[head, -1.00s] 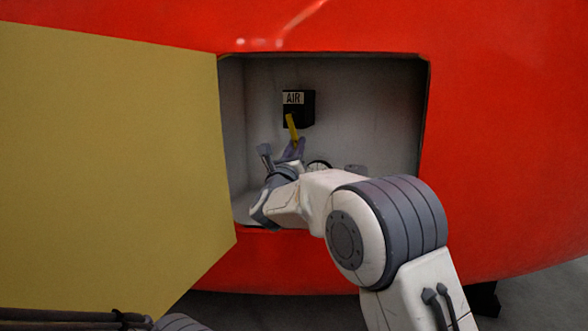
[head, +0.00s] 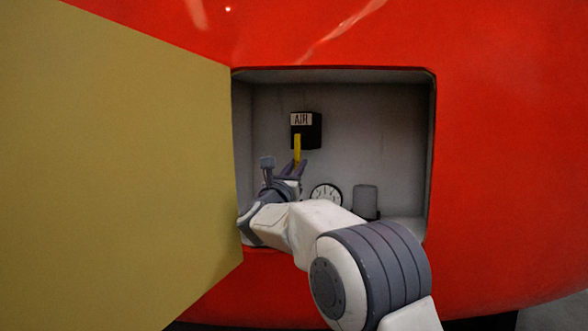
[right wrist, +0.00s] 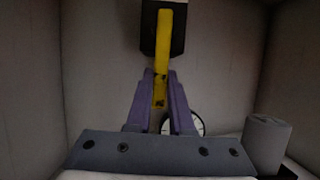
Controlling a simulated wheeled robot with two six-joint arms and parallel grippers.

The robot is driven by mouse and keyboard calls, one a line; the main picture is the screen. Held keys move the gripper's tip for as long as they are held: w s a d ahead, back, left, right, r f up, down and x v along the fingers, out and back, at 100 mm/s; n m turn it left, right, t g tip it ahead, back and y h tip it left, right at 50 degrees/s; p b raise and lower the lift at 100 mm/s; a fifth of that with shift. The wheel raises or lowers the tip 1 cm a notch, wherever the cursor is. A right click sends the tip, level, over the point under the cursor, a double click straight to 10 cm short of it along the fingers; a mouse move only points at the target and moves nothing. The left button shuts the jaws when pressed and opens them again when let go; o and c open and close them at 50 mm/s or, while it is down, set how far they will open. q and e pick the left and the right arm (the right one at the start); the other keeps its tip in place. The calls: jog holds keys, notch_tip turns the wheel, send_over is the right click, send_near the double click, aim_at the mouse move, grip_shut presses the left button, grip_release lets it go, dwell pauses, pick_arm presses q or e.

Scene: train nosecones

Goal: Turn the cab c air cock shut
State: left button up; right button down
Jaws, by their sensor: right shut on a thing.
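The air cock is a black box (head: 311,131) with a white AIR label, on the back wall of the recess. Its yellow lever (head: 297,148) points straight down from the box. My right gripper (head: 296,166) reaches in from below and is shut on the lower end of the lever. In the right wrist view the yellow lever (right wrist: 164,60) runs down between the two purple fingers of the right gripper (right wrist: 160,92). No cab letter is readable on the box. My left gripper is not in view.
The recess sits in a red nosecone (head: 510,150). A yellow door panel (head: 110,160) stands open on the left. A round white gauge (head: 325,194) and a grey cylinder (head: 365,200) are low in the recess, right of the gripper. The recess's upper right is clear.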

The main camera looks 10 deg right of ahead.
jog(key=c, duration=0.8)
grip_release()
jog(key=shift+w, duration=0.1)
jog(key=p+v, duration=0.1)
jog(key=v, duration=0.9)
jog(key=shift+s+f+p, duration=0.15)
jog(key=shift+s+p, duration=0.05)
jog(key=shift+p, duration=0.2)
jog(key=shift+a, duration=0.1)
